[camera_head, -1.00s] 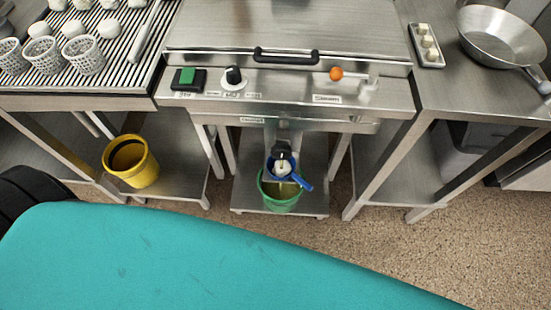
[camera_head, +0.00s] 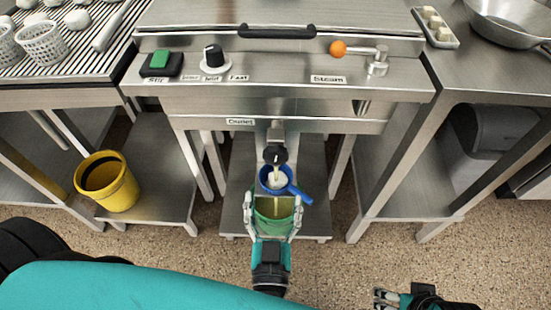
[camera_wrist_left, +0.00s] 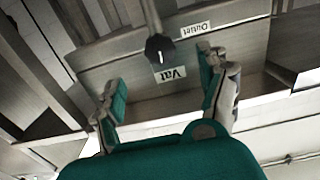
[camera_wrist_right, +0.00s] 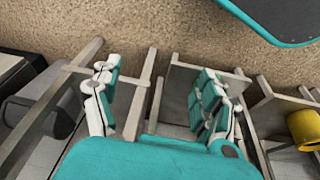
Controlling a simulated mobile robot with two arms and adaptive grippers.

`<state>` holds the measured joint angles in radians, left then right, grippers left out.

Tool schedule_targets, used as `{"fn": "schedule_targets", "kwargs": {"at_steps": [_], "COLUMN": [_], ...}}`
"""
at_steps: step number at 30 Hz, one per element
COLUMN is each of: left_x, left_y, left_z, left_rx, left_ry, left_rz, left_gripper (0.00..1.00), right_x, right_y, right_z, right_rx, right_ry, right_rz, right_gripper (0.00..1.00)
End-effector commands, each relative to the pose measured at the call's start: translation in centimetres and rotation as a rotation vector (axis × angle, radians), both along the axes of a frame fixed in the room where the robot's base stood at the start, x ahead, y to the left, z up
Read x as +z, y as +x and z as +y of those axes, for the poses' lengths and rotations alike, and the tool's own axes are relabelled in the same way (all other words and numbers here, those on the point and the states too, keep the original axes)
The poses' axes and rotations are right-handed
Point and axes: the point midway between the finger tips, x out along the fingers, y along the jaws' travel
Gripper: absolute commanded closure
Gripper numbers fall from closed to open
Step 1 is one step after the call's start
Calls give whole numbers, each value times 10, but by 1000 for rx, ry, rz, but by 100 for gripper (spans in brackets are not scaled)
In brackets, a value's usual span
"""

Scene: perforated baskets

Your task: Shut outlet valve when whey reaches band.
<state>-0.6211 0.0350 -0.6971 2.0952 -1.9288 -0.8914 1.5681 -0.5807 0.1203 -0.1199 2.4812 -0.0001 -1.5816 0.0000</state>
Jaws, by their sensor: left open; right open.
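The outlet valve's black knob (camera_head: 275,154) sits at the front of the vat (camera_head: 290,102), below the Outlet label (camera_head: 240,121). The knob also shows in the left wrist view (camera_wrist_left: 158,48), ahead of the fingers. A blue strainer (camera_head: 301,195) with white stuff in it is under the outlet. Below it is a green bucket (camera_head: 274,224) with yellowish whey (camera_head: 275,208). I cannot make out a band. My left gripper (camera_head: 272,203) is open and empty, overlapping the bucket in the head view, short of the knob. My right gripper (camera_head: 378,298) is open and empty at the lower right.
The panel above carries a green button (camera_head: 160,58), a dial (camera_head: 213,57) and an orange-tipped steam lever (camera_head: 338,48). A yellow bucket (camera_head: 122,192) stands on a low shelf at left. Table legs flank the outlet. Floor is open at lower right.

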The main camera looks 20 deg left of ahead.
Motion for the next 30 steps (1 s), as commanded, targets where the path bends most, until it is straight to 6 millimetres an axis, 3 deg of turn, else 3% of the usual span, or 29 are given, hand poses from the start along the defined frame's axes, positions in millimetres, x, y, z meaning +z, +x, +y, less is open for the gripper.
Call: {"fn": "schedule_targets", "kwargs": {"at_steps": [8,15,21,29,30], "left_x": [2,1,-1,-1,-1], "left_y": [60,96,108,108,108], "left_z": [17,27,31,31,31], "left_rx": [2,0,-1,-1,-1], "left_ry": [0,2,1,1,1], "left_rz": [-1,1,2,2,2], "left_gripper": [24,24,24,24,29], "right_x": [8,-24,-33,-34,-34], "right_y": [1,10,12,12,12], "right_z": [0,2,2,2,2], "right_rx": [0,2,2,2,2], "right_ry": [0,-1,0,0,0], "right_rz": [0,17,21,21,21], "right_gripper": [24,24,24,24,24]}}
